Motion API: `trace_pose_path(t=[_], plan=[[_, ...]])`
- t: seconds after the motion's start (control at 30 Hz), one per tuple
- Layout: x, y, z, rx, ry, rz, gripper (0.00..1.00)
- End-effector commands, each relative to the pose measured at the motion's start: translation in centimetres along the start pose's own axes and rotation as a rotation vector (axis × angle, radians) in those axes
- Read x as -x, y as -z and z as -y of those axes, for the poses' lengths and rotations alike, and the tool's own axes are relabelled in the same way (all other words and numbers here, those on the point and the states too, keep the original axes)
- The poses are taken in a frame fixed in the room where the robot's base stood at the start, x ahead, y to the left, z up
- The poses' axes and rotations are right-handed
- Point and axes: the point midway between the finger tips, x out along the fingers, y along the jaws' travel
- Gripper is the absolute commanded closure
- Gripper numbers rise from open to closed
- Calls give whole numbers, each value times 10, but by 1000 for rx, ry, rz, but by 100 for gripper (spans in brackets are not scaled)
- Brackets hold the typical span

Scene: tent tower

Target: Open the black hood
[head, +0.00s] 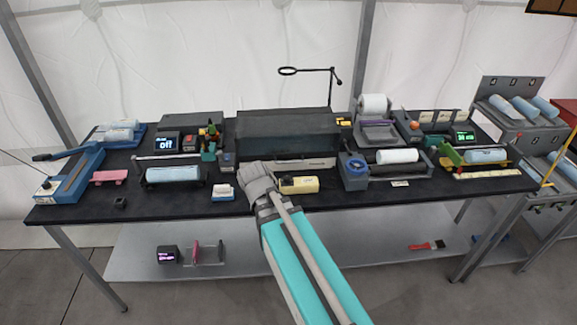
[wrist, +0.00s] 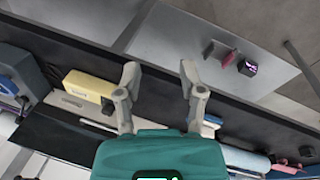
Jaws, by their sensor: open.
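The black hood (head: 285,132) is a wide dark box at the back middle of the table, and its front looks closed. A pale strip (head: 302,164) runs along its lower front edge. My gripper (wrist: 160,72) is open and empty in the wrist view, its two fingers apart over the black table top. In the head view my arm reaches in from below, and its wrist is in front of the hood's lower left part, where it hides some of it. The dark panel (wrist: 55,138) at the wrist view's lower left looks like part of the hood.
A cream box (head: 299,185) stands just right of my wrist; it also shows in the wrist view (wrist: 89,86). A small white and blue item (head: 222,192) lies to the left. Blue rolls (head: 173,174) and other devices crowd both sides. A magnifier stand (head: 333,90) rises behind the hood.

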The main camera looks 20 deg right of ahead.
Motion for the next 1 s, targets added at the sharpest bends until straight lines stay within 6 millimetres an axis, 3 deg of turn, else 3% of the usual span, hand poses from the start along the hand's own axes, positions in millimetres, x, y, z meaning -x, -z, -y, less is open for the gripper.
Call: trace_pose_path(t=[0.03, 0.1, 0.4, 0.7, 1.0], plan=[[-16, 11, -3, 16, -51, -11, 49], [-27, 23, -12, 40, -133, -29, 49], [-55, 80, -46, 161, -493, -101, 49], [-61, 138, -62, 302, -854, -159, 49], [-50, 184, -60, 426, -1147, -190, 49]])
